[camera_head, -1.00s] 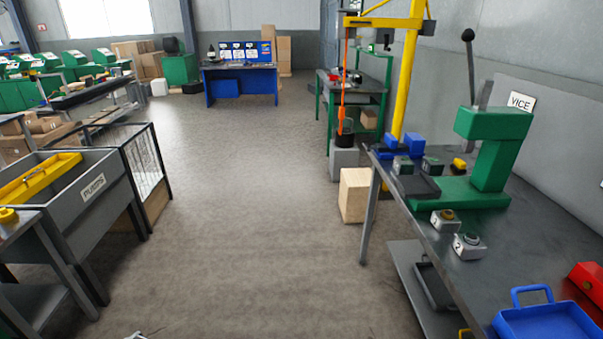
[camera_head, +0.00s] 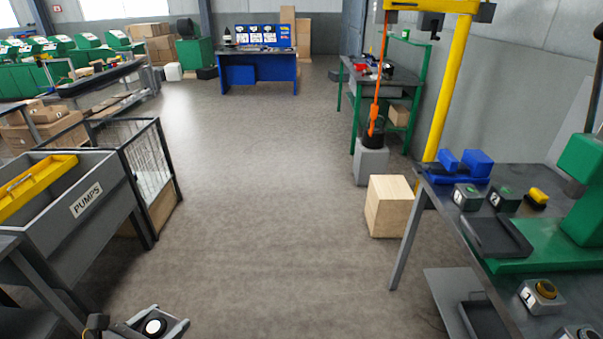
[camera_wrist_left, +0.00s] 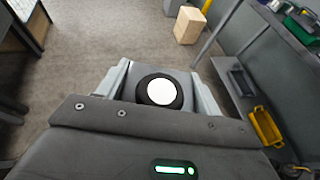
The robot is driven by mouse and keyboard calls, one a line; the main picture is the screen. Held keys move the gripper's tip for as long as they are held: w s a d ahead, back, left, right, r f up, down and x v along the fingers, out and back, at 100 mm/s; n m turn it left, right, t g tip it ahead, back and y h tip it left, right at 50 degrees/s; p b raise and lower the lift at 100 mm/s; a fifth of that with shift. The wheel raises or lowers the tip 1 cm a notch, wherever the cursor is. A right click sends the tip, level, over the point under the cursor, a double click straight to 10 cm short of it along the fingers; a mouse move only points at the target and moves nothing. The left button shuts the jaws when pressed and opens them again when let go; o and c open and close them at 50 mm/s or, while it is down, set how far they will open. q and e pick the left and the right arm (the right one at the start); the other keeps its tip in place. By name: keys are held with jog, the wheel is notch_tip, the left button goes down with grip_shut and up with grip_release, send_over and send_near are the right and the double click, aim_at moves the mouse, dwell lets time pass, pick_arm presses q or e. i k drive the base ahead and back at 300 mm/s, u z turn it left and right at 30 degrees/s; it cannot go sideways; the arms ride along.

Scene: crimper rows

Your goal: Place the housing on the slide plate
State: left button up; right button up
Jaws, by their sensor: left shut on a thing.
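My left gripper (camera_head: 157,324) is at the bottom edge of the head view, above the floor and away from the bench. It is shut on a small grey part with a black ring and a white round face, which I take to be the housing (camera_head: 155,327). In the left wrist view the housing (camera_wrist_left: 161,93) sits between the two grey fingers (camera_wrist_left: 160,88). I cannot pick out the slide plate for certain. A dark flat tray-like plate (camera_head: 497,238) lies on the bench in front of the green machine. My right gripper is not in view.
The grey bench (camera_head: 450,222) at right carries a green machine (camera_head: 582,195), blue fixtures (camera_head: 465,165) and numbered button boxes (camera_head: 541,296). A wooden crate (camera_head: 390,207) stands beside it. A grey PUMPS bin (camera_head: 85,203) is at left. The floor between is clear.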

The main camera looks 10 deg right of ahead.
aim_at(495, 235)
jog(key=i, duration=3.3)
jog(key=z, duration=4.8)
